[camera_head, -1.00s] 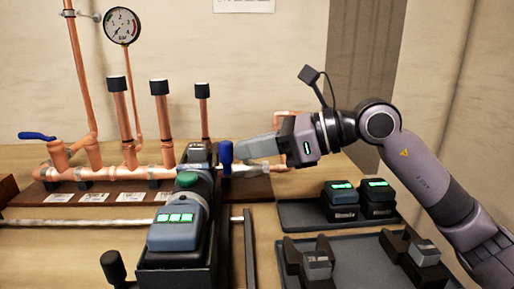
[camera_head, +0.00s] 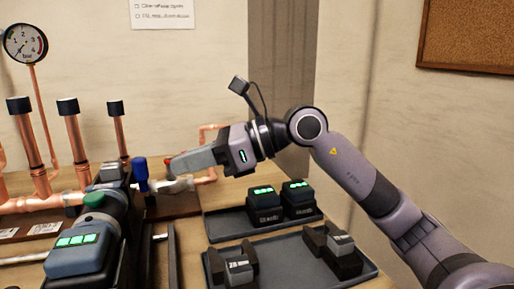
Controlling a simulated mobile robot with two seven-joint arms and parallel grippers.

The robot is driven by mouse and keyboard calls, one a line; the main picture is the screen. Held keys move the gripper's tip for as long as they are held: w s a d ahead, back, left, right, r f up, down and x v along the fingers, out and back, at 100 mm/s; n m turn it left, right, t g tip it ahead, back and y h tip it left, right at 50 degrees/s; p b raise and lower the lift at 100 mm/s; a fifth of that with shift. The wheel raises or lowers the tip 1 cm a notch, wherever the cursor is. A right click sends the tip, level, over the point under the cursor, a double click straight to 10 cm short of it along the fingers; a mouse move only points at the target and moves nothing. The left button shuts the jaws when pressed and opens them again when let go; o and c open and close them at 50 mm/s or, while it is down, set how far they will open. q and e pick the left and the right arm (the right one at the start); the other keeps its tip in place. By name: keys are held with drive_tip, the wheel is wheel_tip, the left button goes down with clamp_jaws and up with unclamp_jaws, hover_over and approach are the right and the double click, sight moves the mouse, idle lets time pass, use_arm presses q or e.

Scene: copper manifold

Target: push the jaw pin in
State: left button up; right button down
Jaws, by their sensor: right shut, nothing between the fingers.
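The pressing tool (camera_head: 84,238), dark grey-blue with a green button (camera_head: 94,201) and a lit battery, lies at the left with its head (camera_head: 110,173) pointing away. An upright blue piece (camera_head: 140,172) stands just right of the head. I cannot make out the jaw pin for certain. My right gripper (camera_head: 175,167) is shut and empty, its fingertips pointing left, a short gap right of the blue piece. A small red spot (camera_head: 168,160) shows behind the fingertips. My left gripper is not in view.
Copper pipes (camera_head: 76,140) with black caps and a gauge (camera_head: 25,43) stand at the back left. A tray holds two batteries (camera_head: 265,205) with green lights. A nearer tray (camera_head: 285,262) holds two jaw pieces (camera_head: 239,270) in dark holders.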

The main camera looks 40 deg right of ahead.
drive_tip(key=b+v, duration=0.3)
drive_tip(key=v, duration=0.7)
